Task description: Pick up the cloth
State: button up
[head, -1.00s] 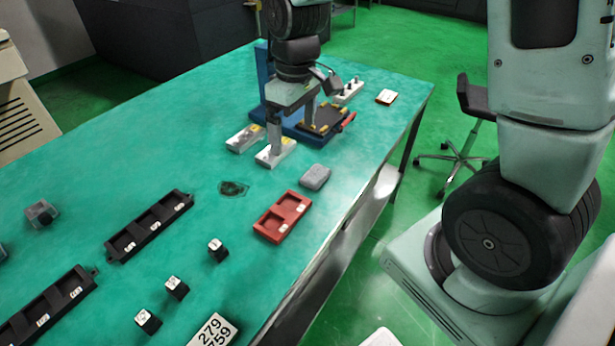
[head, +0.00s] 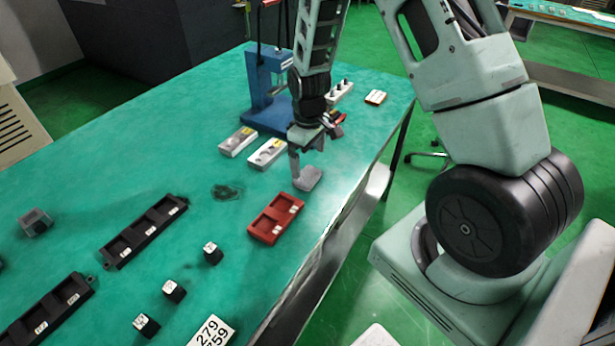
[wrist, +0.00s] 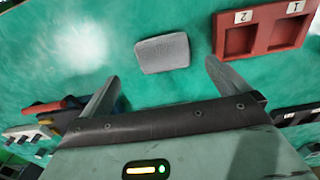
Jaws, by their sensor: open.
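The cloth (head: 309,178) is a small grey folded pad lying on the green table top (head: 130,150), near the table's right edge. My gripper (head: 305,168) is right over it in the head view and partly overlaps it. In the wrist view the cloth (wrist: 162,54) lies flat ahead of my open gripper (wrist: 165,80), between the lines of the two fingers and a little beyond the fingertips. The fingers are empty. I cannot tell the exact height of the fingertips above the table.
A red two-slot tray (head: 262,226) lies close to the cloth, also in the wrist view (wrist: 262,52). White blocks (head: 266,152) and a blue press stand (head: 252,100) are farther back. Black trays (head: 122,245) and small black cubes (head: 173,291) sit at the left and front.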

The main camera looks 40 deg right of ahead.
aim_at(308, 174)
jog(key=shift+s+a+f+p, duration=0.1)
jog(key=shift+f+p, duration=0.1)
jog(key=shift+f, duration=0.7)
jog(key=shift+w+a+f+p, duration=0.1)
jog(key=shift+f+p, duration=0.1)
jog(key=shift+f, duration=0.65)
jog(key=shift+s+a+f+p, duration=0.1)
jog(key=shift+f+p, duration=0.1)
jog(key=shift+f, duration=0.7)
jog(key=c, duration=1)
jog(key=shift+r, duration=0.1)
notch_tip(308, 174, up, 10)
jog(key=shift+f+b, duration=0.1)
jog(key=shift+b, duration=0.45)
jog(key=shift+o, duration=0.4)
